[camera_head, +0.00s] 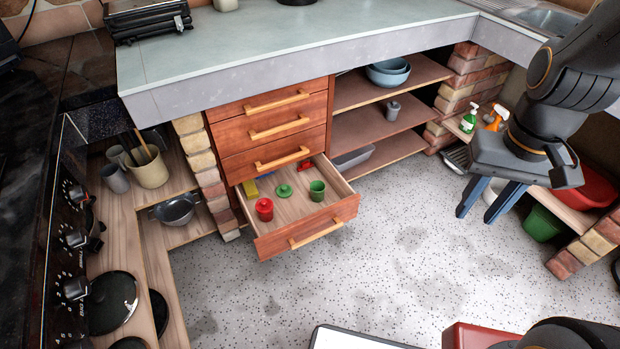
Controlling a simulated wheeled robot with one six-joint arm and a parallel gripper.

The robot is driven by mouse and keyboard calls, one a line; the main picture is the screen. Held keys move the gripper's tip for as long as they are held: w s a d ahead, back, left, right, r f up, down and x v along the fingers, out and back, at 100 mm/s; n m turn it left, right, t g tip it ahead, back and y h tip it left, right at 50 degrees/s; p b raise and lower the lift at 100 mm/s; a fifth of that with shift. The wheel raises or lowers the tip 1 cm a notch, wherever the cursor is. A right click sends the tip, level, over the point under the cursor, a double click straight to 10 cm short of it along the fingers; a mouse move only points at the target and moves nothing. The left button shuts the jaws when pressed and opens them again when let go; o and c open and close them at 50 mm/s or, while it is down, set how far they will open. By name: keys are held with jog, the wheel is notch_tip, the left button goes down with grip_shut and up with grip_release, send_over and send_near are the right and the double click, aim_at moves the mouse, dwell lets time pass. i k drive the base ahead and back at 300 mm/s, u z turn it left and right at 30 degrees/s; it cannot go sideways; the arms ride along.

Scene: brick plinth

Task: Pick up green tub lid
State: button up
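The green tub lid (284,190) lies in the open bottom drawer (302,208), a small round disc with a knob on top. A green tub (317,190) stands to its right with its top open. A red tub (264,208) with a red lid on it stands to its left, nearer the drawer front. My gripper (484,208) hangs at the right over the floor, well apart from the drawer. Its two dark blue fingers are spread, with nothing visible between them.
Yellow and blue items (250,188) and a red item (305,166) lie at the drawer's back. Closed drawers (270,125) and the counter edge (300,72) rise above it. The speckled floor (390,260) before the drawer is clear. Brick-sided shelves (465,80) stand right.

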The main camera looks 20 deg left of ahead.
aim_at(284, 191)
jog(key=u, duration=0.25)
jog(key=i, duration=0.85)
jog(key=u, duration=0.65)
